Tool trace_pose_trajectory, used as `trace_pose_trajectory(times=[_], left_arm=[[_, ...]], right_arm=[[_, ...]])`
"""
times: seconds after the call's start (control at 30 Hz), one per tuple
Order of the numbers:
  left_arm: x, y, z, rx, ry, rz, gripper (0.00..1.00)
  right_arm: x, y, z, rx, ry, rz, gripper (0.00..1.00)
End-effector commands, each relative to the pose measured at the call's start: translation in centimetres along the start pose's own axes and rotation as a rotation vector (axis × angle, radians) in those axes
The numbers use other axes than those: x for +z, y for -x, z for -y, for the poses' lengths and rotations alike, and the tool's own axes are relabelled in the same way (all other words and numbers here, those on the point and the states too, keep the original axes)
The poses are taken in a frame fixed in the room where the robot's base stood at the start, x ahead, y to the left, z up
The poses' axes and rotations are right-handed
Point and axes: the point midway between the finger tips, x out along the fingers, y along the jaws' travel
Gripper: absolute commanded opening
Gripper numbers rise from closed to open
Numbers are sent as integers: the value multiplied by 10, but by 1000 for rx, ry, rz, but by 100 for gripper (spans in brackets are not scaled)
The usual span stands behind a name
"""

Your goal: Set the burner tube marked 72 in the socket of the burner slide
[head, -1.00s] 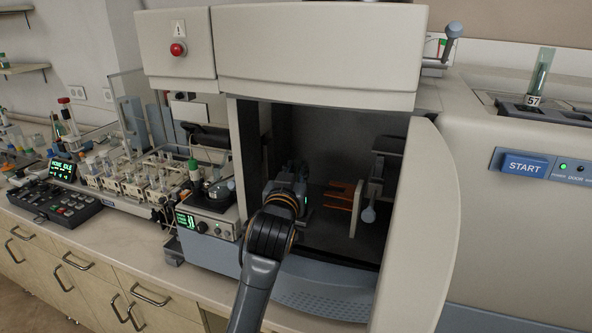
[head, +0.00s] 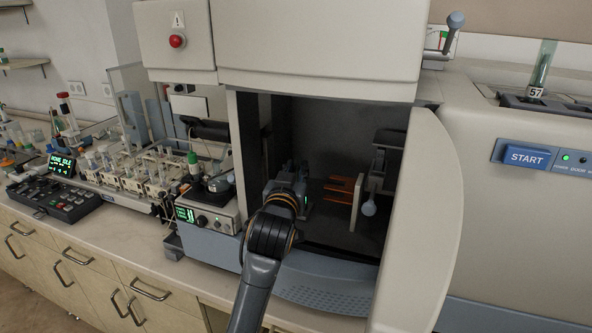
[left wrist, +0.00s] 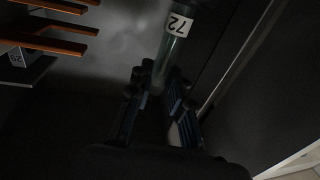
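The burner tube marked 72 (left wrist: 182,35) is a clear glass tube with a white number label. In the left wrist view it stands out past my left fingertips, its near end between them. My left gripper (left wrist: 161,82) looks closed on that end, with a finger against each side. In the head view my left gripper (head: 290,182) reaches into the dark open chamber, and the tube in it is hidden. I cannot make out the burner slide's socket for sure. My right gripper is not in view.
Orange prongs (head: 340,189) stick out inside the chamber, right of my left gripper; they also show in the left wrist view (left wrist: 45,38). A pale upright plate (head: 357,203) stands beside them. The curved open door (head: 425,225) bounds the right side. A tube marked 57 (head: 543,68) stands at far right.

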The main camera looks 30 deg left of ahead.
Motion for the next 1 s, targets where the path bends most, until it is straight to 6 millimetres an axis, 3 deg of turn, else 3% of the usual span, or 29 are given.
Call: trace_pose_trajectory(times=[0.03, 0.1, 0.13, 0.47, 0.8, 1.0], left_arm=[[0, 0, 0, 0, 0, -1, 29], [0, 0, 0, 0, 0, 0, 43], [0, 0, 0, 0, 0, 0, 46], [0, 3, 0, 1, 0, 1, 46], [1, 54, 0, 1, 2, 2, 46], [0, 73, 0, 0, 1, 0, 46]], right_arm=[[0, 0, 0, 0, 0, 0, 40], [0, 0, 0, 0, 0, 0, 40], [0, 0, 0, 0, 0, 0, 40], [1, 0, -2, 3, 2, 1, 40], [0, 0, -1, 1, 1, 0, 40], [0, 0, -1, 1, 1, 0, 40]])
